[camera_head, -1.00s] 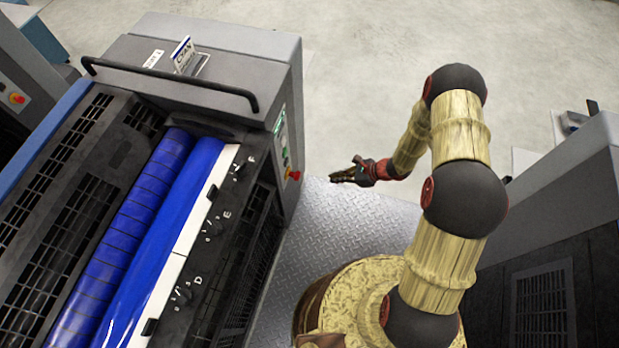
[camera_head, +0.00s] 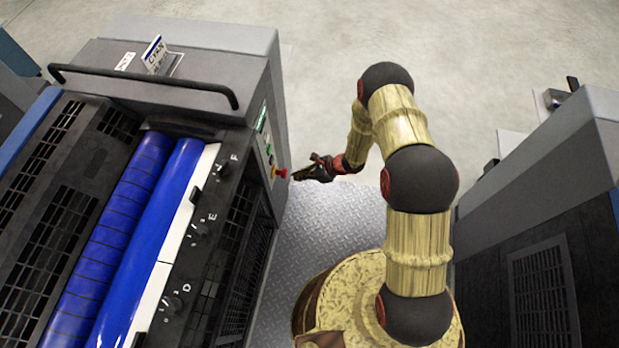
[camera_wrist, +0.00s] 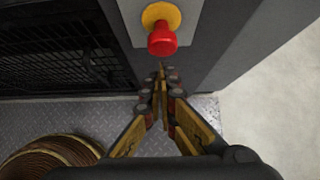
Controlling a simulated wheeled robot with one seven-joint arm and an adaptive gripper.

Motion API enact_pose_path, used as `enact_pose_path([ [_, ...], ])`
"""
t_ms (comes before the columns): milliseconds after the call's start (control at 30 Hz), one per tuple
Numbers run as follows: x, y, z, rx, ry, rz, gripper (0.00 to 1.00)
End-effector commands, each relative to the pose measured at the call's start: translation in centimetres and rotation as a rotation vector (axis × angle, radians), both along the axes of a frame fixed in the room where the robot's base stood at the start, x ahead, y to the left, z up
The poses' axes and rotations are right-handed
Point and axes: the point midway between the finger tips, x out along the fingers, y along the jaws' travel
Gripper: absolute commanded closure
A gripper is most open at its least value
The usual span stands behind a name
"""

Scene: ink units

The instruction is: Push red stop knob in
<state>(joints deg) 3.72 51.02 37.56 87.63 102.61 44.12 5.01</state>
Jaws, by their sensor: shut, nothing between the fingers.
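The red stop knob (camera_head: 281,172) sticks out from the right side of the grey press unit, near its front corner. In the wrist view the red knob (camera_wrist: 162,40) sits on a yellow round base (camera_wrist: 152,12) on a light panel strip. My gripper (camera_head: 298,176) is shut and empty, with its tips just right of the knob in the head view. In the wrist view my gripper's fingertips (camera_wrist: 160,75) come together just below the knob in the picture. Whether they touch it I cannot tell.
The press unit (camera_head: 190,65) with blue rollers (camera_head: 150,220) and a black handle bar fills the left. Another grey unit (camera_head: 560,170) stands at the right. Between them is a metal tread-plate floor (camera_head: 335,215). The concrete floor behind is open.

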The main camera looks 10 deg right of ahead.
Motion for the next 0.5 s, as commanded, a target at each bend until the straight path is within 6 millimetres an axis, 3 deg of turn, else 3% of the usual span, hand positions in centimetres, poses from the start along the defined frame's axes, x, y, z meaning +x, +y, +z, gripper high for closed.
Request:
enact_pose_path([
  [200, 0.44, 1.43, -0.06, 0.000, 0.002, -0.001, 1.00],
  [500, 0.46, 1.55, -0.03, 0.000, 0.003, -0.001, 1.00],
])
